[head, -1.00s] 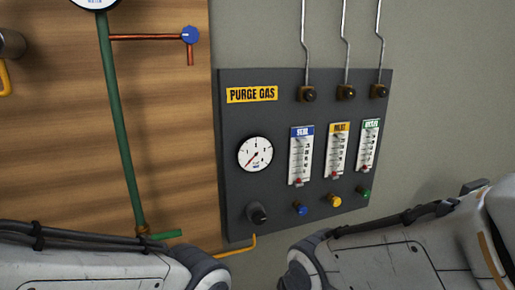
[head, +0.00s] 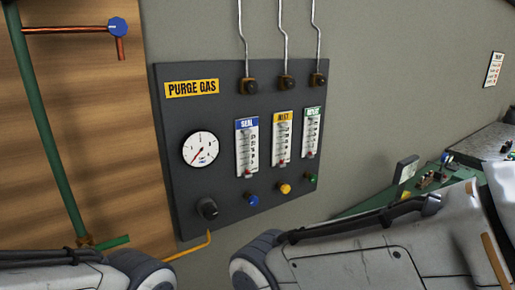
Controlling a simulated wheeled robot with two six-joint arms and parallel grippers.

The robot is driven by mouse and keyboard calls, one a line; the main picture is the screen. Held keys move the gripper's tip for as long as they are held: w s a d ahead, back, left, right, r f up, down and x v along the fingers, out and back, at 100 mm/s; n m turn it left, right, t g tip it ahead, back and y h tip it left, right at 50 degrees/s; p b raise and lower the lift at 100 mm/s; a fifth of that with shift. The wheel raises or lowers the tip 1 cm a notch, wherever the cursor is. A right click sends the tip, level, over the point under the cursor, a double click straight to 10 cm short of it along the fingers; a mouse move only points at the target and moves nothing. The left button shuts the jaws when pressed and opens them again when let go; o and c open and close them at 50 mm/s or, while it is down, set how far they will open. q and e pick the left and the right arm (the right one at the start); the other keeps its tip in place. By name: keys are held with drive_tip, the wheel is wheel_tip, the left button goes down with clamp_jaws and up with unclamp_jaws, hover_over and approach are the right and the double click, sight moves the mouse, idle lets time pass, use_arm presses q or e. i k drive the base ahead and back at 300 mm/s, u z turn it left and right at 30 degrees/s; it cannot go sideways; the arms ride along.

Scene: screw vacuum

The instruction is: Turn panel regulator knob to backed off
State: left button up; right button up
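The dark purge gas panel (head: 180,120) hangs on the wall in the middle of the head view. The black regulator knob (head: 208,208) is at its lower left, below a round white gauge (head: 201,149) with a red needle. Blue, yellow and green small knobs sit to its right, under three flow tubes. Parts of my two arms show at the bottom left and bottom right, below the panel. Both grippers are out of view.
A yellow pipe (head: 190,248) runs from below the panel to the left. A green pipe (head: 45,140) and a copper pipe with a blue knob (head: 117,27) are on the wood wall at left. A green bench (head: 385,203) with small items stands at right.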

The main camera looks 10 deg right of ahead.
sight(210, 212)
drive_tip(key=z, duration=2.3)
drive_tip(key=k, duration=0.85)
drive_tip(key=u, duration=1.75)
